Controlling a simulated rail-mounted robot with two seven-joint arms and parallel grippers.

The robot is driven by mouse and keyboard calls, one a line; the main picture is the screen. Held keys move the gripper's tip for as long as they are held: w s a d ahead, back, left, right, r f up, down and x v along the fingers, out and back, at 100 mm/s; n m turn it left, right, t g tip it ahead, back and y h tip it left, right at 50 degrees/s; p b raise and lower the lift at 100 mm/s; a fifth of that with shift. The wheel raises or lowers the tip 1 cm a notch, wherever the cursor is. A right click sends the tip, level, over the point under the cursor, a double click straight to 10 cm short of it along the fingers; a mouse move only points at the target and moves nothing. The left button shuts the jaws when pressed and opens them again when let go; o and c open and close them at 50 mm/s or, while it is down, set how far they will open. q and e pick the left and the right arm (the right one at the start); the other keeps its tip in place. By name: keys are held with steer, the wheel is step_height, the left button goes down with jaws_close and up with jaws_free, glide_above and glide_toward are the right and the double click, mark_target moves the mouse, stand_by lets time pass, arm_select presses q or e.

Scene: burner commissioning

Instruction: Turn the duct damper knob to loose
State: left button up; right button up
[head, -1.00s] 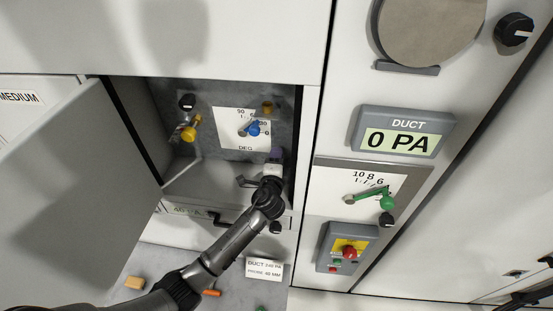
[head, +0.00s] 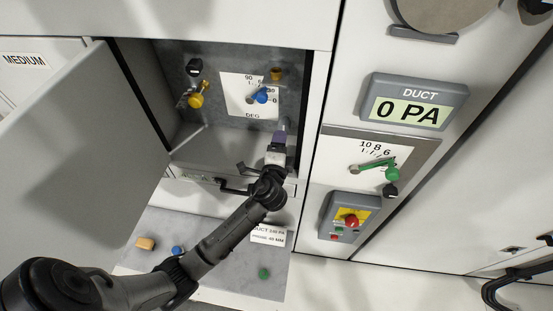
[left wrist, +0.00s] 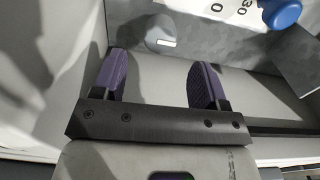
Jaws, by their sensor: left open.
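My left gripper (head: 281,130) is inside the open cabinet, below and right of the dial plate (head: 238,106) with its blue handle (head: 262,96). In the left wrist view its two purple fingers (left wrist: 160,64) are spread, with nothing between them. Beyond the fingertips, a rounded grey knob (left wrist: 160,36) with a white mark sits on the grey back panel, apart from the fingers. In the head view the gripper seems to hide this knob. No label names the duct damper knob, and no "loose" marking is readable.
The cabinet door (head: 80,150) stands open at left. Inside are a yellow handle (head: 196,100), a black knob (head: 193,67) and a brown knob (head: 277,73). The duct display (head: 414,102) reads 0 PA. A green lever (head: 392,173) is at right. Small coloured pieces lie on the shelf below.

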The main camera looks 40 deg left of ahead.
arm_select(q)
steer(key=v, duration=0.6)
steer(key=shift+s, duration=0.25)
steer(key=shift+d, duration=0.15)
steer(key=s+d+f+n+g+h, duration=0.2)
steer(key=s+f+n+g+h, duration=0.4)
steer(key=s+f, duration=0.6)
steer(key=s+d+n+g+h, duration=0.2)
steer(key=s+d+g, duration=0.15)
steer(key=s, duration=0.45)
steer(key=s+d+n+g+h, duration=0.15)
steer(key=s+d, duration=0.25)
steer(key=s, duration=0.5)
step_height(320, 180, up, 31)
steer(key=w+p, duration=0.1)
steer(key=p, duration=3.1)
steer(key=shift+a+g, duration=0.15)
steer(key=shift+g, duration=0.15)
steer(key=shift+w, duration=0.1)
